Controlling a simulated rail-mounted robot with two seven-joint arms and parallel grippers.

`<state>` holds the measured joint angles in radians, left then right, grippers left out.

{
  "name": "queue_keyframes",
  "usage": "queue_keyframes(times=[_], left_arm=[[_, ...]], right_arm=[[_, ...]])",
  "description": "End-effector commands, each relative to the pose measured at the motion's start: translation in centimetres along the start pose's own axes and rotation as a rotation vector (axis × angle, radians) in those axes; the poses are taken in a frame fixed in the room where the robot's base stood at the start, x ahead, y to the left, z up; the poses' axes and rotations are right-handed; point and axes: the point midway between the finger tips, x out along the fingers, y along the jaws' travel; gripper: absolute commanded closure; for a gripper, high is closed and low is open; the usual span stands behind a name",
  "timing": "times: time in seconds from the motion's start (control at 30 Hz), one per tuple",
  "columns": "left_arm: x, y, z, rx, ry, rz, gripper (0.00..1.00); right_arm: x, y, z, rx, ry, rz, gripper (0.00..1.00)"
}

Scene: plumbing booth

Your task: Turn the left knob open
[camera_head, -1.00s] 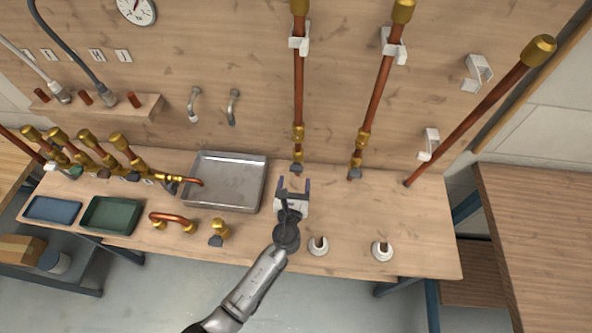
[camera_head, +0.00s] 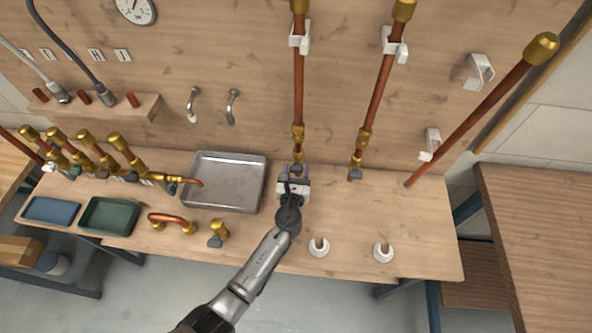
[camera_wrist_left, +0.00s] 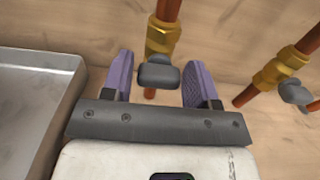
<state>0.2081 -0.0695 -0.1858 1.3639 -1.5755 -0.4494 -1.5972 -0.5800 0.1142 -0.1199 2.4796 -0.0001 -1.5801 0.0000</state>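The left knob (camera_wrist_left: 158,76) is a dark grey handle on a brass valve (camera_wrist_left: 162,38), on the left upright copper pipe. In the wrist view it sits between the two purple fingers of my left gripper (camera_wrist_left: 158,80), with a gap on each side. In the head view my left gripper (camera_head: 295,172) is at the bottom of that pipe and partly covers the knob. The left gripper is open. A second valve with a grey knob (camera_head: 355,175) is on the pipe to the right. My right gripper is not in view.
A metal tray (camera_head: 228,210) lies just left of the gripper. Two white round fittings (camera_head: 318,247) stand at the table's front. A brass valve piece (camera_head: 219,231) and a bent copper pipe (camera_head: 172,222) lie at the left. The tabletop right of the gripper is mostly clear.

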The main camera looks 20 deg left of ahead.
Motion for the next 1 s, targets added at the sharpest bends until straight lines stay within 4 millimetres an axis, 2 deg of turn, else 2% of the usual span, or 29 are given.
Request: queue_keyframes(times=[0.03, 0.33, 0.67, 1.0], left_arm=[[0.0, 0.0, 0.0, 0.000, 0.000, 0.000, 0.51], [0.0, 0.0, 0.0, 0.000, 0.000, 0.000, 0.79], [0.0, 0.1, -0.1, -0.067, -0.002, 0.000, 0.79], [0.0, 0.2, -0.2, -0.344, -0.003, -0.001, 0.79]], right_arm=[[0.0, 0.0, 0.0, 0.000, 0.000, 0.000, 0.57], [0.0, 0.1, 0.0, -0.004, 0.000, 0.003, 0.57], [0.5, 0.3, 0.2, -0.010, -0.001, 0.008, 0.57], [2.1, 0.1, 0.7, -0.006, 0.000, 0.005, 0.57]])
